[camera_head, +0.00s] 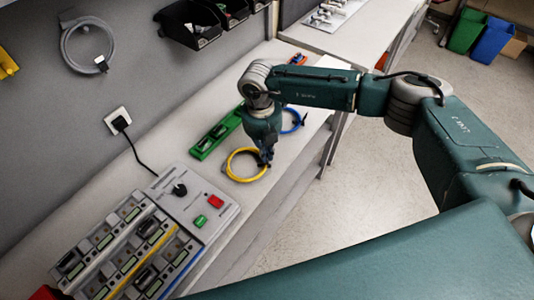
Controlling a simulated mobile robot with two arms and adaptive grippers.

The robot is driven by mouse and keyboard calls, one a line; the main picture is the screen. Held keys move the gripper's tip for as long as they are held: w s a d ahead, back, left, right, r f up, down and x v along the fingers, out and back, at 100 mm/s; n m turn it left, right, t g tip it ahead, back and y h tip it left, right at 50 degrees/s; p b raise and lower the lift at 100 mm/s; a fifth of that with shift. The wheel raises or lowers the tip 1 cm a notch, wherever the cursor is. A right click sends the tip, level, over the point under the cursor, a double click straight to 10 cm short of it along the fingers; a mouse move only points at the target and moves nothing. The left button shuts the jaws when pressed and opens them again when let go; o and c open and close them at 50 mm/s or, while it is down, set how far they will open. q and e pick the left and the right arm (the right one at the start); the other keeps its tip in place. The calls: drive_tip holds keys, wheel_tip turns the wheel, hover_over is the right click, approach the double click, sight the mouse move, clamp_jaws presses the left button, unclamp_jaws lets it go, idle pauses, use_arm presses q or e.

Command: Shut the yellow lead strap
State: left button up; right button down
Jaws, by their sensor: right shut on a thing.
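A yellow looped lead (229,166) lies on the bench, to the right of the control box. My right gripper (266,161) points down at the right side of the yellow loop. It is shut on a part there that looks like the yellow lead's strap, which is small and mostly hidden by the fingers. I cannot tell how the strap's ends lie. My left gripper is not in view.
A blue looped lead (298,122) lies just behind my right gripper. A green tool (215,135) lies beside the yellow loop. The pump rack (126,250) and control box (201,204) stand at the front left. Black bins (190,25) hang on the wall.

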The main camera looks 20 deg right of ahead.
drive_tip(key=h+b, duration=0.1)
drive_tip(key=b, duration=0.2)
drive_tip(key=a+f+g+h+b, duration=0.1)
drive_tip(key=h+b, duration=0.1)
drive_tip(key=b, duration=0.2)
drive_tip(key=w+a+g+h+b, duration=0.1)
drive_tip(key=b, duration=0.3)
drive_tip(key=shift+w+a+f+h, duration=0.1)
drive_tip(key=shift+a+f+h, duration=0.1)
drive_tip(key=shift+h, duration=0.2)
drive_tip(key=shift+a+r+g+h+b, duration=0.1)
drive_tip(key=shift+g+h+b, duration=0.3)
drive_tip(key=shift+b, duration=0.7)
drive_tip(key=shift+r, duration=0.1)
drive_tip(key=c, duration=2)
unclamp_jaws()
wheel_tip(320, 180, up, 10)
